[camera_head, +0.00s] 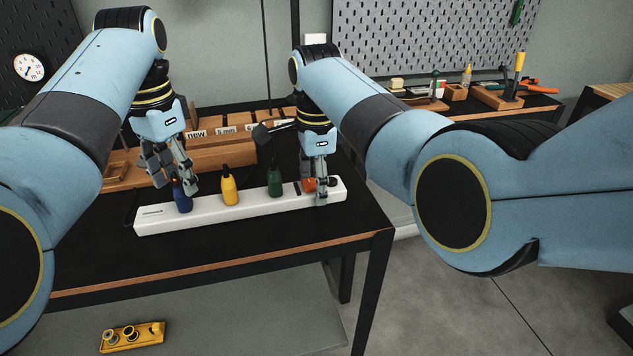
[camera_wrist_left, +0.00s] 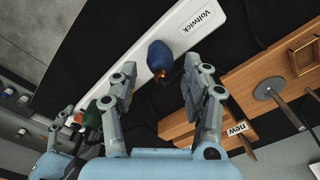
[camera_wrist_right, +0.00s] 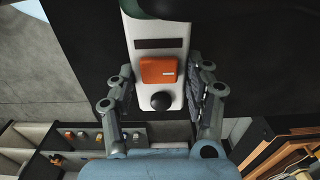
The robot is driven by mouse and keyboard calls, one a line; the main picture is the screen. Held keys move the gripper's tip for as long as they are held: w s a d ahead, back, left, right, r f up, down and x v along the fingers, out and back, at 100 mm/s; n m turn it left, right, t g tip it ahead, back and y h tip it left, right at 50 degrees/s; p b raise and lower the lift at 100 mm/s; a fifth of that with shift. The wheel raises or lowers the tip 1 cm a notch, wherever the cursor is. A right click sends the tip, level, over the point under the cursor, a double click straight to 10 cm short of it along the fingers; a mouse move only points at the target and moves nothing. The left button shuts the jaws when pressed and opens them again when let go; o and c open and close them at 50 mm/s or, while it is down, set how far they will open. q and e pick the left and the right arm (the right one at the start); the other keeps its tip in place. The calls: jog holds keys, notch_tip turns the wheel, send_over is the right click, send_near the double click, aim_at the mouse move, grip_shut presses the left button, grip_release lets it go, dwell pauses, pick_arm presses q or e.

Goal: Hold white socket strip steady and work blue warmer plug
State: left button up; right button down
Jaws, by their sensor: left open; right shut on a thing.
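The white socket strip (camera_head: 250,201) lies on the black table, with blue, yellow and green plugs in a row and an orange switch (camera_wrist_right: 158,70) at its right end. The blue warmer plug (camera_head: 182,196) stands at the strip's left part; it also shows in the left wrist view (camera_wrist_left: 160,57). My left gripper (camera_head: 182,182) is open just above and around the blue plug's top, not closed on it. My right gripper (camera_head: 316,190) is shut on the strip's right end, one finger on each side, beside the orange switch and a black knob (camera_wrist_right: 160,101).
The yellow plug (camera_head: 229,186) and green plug (camera_head: 274,183) stand between my grippers. A wooden organiser (camera_head: 215,153) with labelled slots stands behind the strip. Tools lie on a far bench. The table's front (camera_head: 290,243) is clear.

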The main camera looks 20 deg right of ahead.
pick_arm(q)
jog(key=shift+f, duration=0.85)
pick_arm(e)
jog(key=shift+s+f, duration=0.2)
jog(key=shift+f, duration=0.05)
pick_arm(q)
grip_shut()
jog(key=shift+r, duration=0.4)
jog(key=shift+a+r, duration=0.1)
jog(key=shift+r, duration=2.5)
